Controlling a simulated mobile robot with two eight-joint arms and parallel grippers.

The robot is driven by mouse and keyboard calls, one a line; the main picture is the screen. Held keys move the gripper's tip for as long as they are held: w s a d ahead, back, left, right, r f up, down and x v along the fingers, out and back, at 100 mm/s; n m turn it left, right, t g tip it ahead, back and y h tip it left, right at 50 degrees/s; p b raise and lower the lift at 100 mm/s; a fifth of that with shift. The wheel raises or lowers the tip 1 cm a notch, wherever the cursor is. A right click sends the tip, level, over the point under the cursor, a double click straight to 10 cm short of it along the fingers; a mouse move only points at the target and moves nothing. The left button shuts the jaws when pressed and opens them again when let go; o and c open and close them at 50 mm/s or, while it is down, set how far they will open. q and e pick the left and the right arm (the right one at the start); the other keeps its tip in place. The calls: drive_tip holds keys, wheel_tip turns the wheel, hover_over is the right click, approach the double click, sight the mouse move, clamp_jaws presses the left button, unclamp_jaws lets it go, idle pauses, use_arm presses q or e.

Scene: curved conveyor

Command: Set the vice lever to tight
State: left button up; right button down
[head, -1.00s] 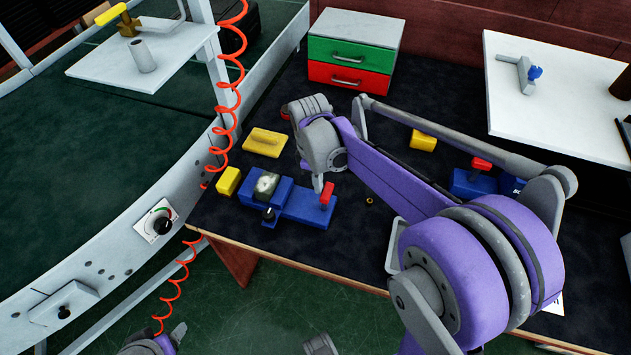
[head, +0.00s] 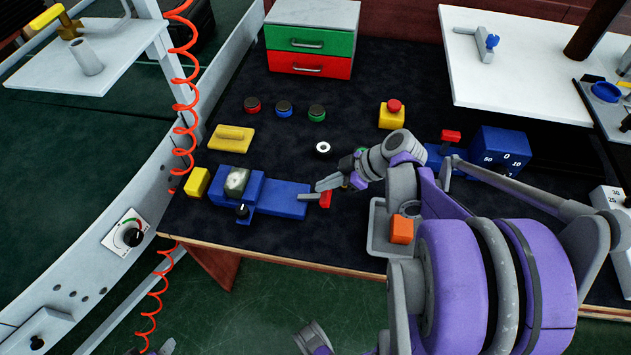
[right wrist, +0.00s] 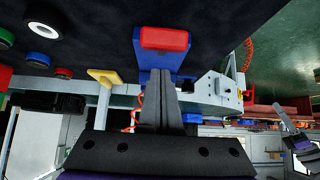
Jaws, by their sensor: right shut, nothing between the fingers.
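A blue vice-like fixture (head: 285,197) lies near the front left of the dark bench, with a round dial (head: 237,182) and a black knob (head: 242,211). Its red lever (head: 325,200) is at its right end. My right gripper (head: 318,187) is shut and empty, its fingertips right by the lever and partly covering it; contact is unclear. In the right wrist view the red lever (right wrist: 165,38) is just beyond the shut fingers (right wrist: 160,100). Only a small piece of my left gripper (head: 163,347) shows at the bottom edge.
A second blue device (head: 500,148) with numbers and a red lever (head: 451,136) stands to the right. A grey tray (head: 378,235) holds an orange cube (head: 401,229). Several buttons and a drawer box (head: 312,40) are behind. A red coiled hose (head: 184,110) hangs at left.

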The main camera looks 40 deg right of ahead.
drive_tip(key=shift+s+d+f+b, duration=0.5)
drive_tip(key=shift+s+f, duration=0.1)
drive_tip(key=shift+f, duration=0.25)
use_arm(q)
drive_tip(key=shift+f, duration=0.7)
use_arm(e)
drive_tip(key=shift+s+f, duration=0.1)
drive_tip(key=shift+f, duration=0.05)
drive_tip(key=shift+f, duration=0.1)
